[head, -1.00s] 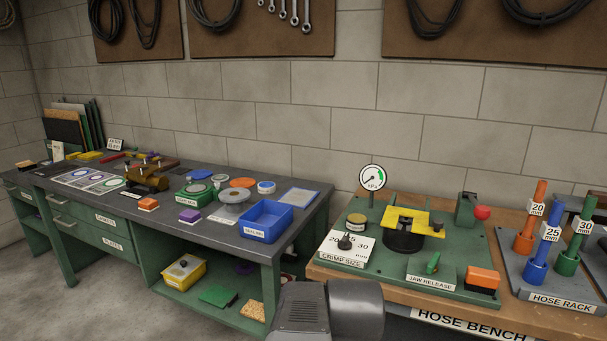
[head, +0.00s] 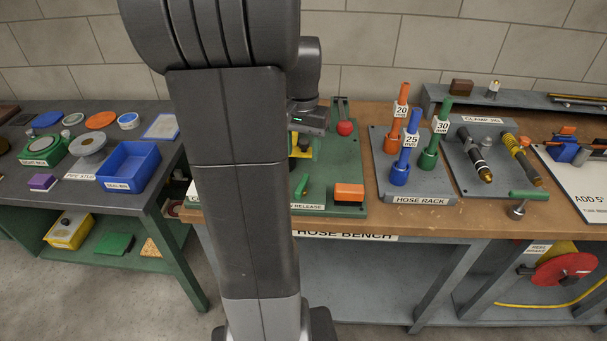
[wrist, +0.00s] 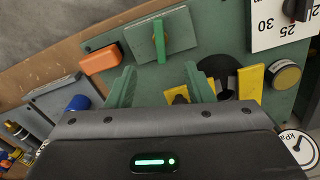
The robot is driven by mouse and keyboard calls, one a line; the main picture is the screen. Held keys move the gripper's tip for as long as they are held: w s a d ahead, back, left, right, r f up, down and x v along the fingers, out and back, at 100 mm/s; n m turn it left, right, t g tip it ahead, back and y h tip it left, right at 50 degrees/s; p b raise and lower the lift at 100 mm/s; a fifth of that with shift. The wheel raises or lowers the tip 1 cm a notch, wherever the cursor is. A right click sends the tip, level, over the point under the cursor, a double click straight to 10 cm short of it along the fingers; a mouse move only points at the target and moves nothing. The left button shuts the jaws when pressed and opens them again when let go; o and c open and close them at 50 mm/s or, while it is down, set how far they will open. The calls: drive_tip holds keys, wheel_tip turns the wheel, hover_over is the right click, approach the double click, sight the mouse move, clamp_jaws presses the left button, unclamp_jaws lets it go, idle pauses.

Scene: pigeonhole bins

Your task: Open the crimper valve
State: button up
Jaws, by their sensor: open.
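The green crimper board (head: 335,165) sits on the hose bench; my arm hides its left part in the head view. It carries a green lever (wrist: 159,41) on the jaw release plate, also visible in the head view (head: 301,185). A black ring (wrist: 229,70) with a yellow jaw piece (wrist: 250,82), a round brass cap (wrist: 284,76) and a kPa gauge (wrist: 298,148) also show. A red ball knob (head: 345,128) stands at the back. I cannot tell which part is the valve. My gripper (wrist: 161,76) is open and empty above the board, fingers pointing toward the jaw release plate.
An orange block (head: 349,192) sits at the board's front right corner. The hose rack (head: 418,196) with upright orange, blue and green posts stands to the right, then a clamp board (head: 487,180). A blue bin (head: 129,166) is on the left table.

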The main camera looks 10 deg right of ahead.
sight(302, 183)
wheel_tip(302, 183, down, 12)
drive_tip(key=shift+r, duration=0.1)
drive_tip(key=shift+c, duration=0.2)
